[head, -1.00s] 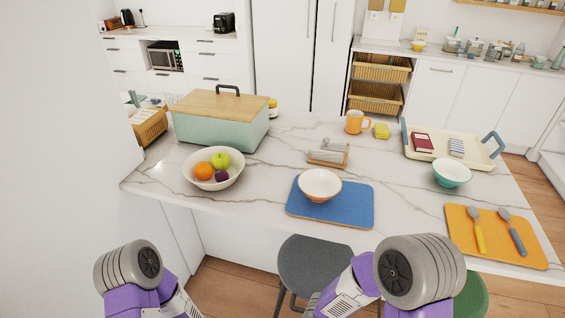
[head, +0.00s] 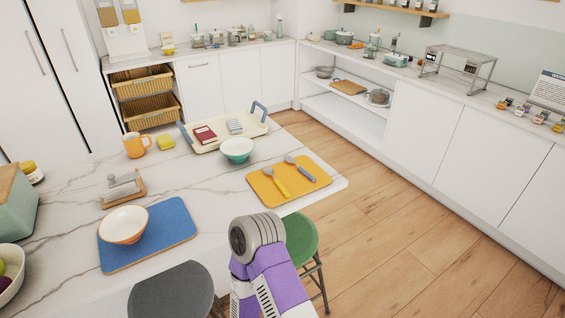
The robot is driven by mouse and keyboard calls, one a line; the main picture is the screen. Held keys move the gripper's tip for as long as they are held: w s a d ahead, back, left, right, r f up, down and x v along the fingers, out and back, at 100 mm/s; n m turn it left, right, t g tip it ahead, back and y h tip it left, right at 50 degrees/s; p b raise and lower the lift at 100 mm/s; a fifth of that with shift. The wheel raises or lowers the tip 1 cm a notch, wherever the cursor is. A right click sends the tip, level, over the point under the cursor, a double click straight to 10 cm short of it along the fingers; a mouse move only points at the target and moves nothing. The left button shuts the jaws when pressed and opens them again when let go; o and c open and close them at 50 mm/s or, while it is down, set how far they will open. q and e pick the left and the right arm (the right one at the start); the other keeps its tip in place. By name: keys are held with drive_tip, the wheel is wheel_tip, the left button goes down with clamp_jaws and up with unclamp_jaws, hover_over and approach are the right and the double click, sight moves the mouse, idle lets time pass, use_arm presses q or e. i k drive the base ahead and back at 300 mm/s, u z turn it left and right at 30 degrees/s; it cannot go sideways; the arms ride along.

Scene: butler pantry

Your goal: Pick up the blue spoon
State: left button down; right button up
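The blue spoon (head: 301,169) is grey-blue and lies flat on an orange mat (head: 262,190) near the right end of the marble counter. A yellow spoon (head: 276,181) lies beside it on its left, apart from it. One arm of mine shows at the bottom centre, in front of the counter, but its gripper is out of the picture. Neither gripper is in view.
A teal bowl (head: 237,150) and a cream tray (head: 203,145) with two small items stand behind the mat. A blue mat (head: 181,219) with a white bowl (head: 123,225) lies left. A green stool (head: 301,238) stands below the counter's front edge. Open floor lies right.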

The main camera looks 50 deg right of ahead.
sight(288, 159)
drive_tip(key=z, duration=1.75)
drive_tip(key=k, duration=0.5)
drive_tip(key=z, duration=1)
drive_tip(key=i, duration=0.85)
drive_tip(key=u, duration=0.6)
